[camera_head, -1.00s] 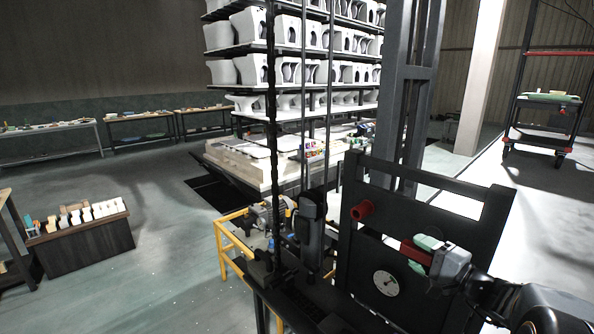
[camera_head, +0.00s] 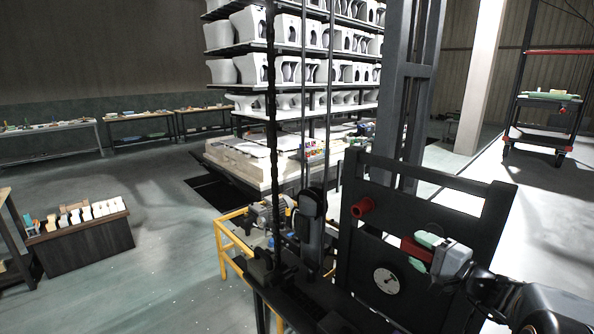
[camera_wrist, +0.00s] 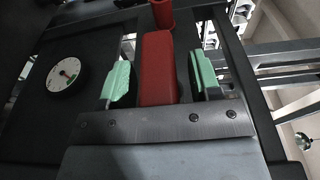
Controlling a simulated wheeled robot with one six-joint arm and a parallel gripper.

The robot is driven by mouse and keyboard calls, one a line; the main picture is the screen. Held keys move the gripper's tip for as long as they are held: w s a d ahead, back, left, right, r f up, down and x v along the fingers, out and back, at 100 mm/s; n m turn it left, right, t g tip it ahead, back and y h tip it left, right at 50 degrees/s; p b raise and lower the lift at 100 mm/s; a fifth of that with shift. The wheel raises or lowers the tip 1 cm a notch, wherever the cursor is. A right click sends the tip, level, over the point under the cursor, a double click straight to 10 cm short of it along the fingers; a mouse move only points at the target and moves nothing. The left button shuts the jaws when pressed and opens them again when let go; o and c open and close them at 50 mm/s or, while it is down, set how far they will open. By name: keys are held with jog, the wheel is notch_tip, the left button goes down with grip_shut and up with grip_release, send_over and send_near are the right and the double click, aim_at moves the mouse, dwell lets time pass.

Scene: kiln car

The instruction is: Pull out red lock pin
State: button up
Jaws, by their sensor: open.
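Two red parts stand out from the dark upright panel (camera_head: 455,220). One is a short red cylinder (camera_head: 362,207), at the panel's left side in the head view and at the top edge of the wrist view (camera_wrist: 162,13). The other is a red block-like bar (camera_head: 411,246), lower and further right. I cannot tell for sure which is the lock pin. My gripper (camera_head: 422,252) is open at the bar. In the wrist view, its green-padded fingers (camera_wrist: 160,65) stand on either side of the red bar (camera_wrist: 157,75), with gaps showing on both sides.
A round white dial (camera_head: 386,281) sits on the panel left of my gripper. Dark vertical posts and chains stand left of the panel. A yellow-framed stand (camera_head: 222,250) and a loaded kiln car (camera_head: 225,158) are further back.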

jog(key=shift+b, duration=0.45)
dwell(0.4)
grip_shut()
dwell(0.8)
jog(key=shift+s+a, duration=0.25)
dwell(0.5)
jog(key=s+a+b, duration=0.3)
jog(key=s+a, duration=0.1)
jog(key=a, duration=0.1)
jog(key=shift+s, duration=0.2)
dwell(0.4)
jog(key=s+a+b, duration=0.2)
jog(key=s+a, duration=0.2)
jog(key=shift+s+a, duration=0.15)
jog(key=shift+a, duration=0.1)
